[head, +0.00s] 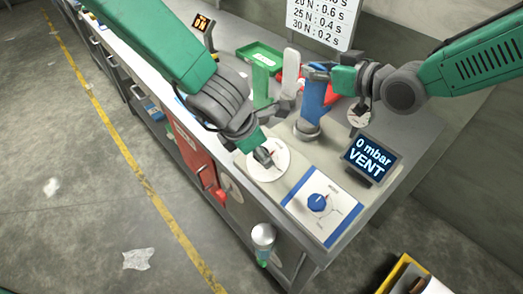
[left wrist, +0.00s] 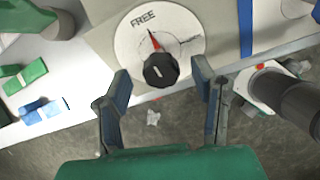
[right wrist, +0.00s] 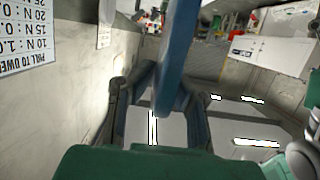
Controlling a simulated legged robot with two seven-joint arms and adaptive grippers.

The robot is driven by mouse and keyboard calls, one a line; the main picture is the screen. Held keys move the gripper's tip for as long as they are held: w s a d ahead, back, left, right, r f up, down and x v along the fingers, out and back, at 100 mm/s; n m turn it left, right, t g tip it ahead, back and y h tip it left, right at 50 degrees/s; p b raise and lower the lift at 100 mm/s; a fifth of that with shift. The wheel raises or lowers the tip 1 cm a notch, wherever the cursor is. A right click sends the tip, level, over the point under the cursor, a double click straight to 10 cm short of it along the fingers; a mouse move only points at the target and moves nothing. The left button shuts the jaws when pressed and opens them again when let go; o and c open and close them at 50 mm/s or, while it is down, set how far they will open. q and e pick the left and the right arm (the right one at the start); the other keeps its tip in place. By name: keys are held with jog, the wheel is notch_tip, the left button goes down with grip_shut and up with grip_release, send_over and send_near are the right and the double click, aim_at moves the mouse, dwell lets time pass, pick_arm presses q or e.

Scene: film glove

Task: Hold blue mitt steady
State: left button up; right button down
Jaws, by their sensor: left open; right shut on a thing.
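The blue mitt (head: 314,103) stands upright on a grey round base on the bench in the head view. My right gripper (head: 322,75) is shut on its upper part. The mitt shows as a blue strip (right wrist: 177,55) between the fingers in the right wrist view. My left gripper (head: 264,152) is low over a white round dial (head: 277,167). In the left wrist view the open left fingers (left wrist: 162,88) stand either side of the dial's black knob (left wrist: 161,71), apparently not gripping it. The knob's red pointer is near FREE.
A screen (head: 370,158) reads 0 mbar VENT. A blue knob (head: 318,203) sits on a white plate at the front. Green, white and red upright shapes stand behind the mitt, near a green tray (head: 259,56). A timing sign (head: 320,20) hangs at the back.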

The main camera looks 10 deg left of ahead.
pick_arm(q)
jog(key=shift+x, duration=0.9)
jog(key=shift+r, duration=0.1)
jog(key=c, duration=1.2)
jog(key=shift+o, duration=0.2)
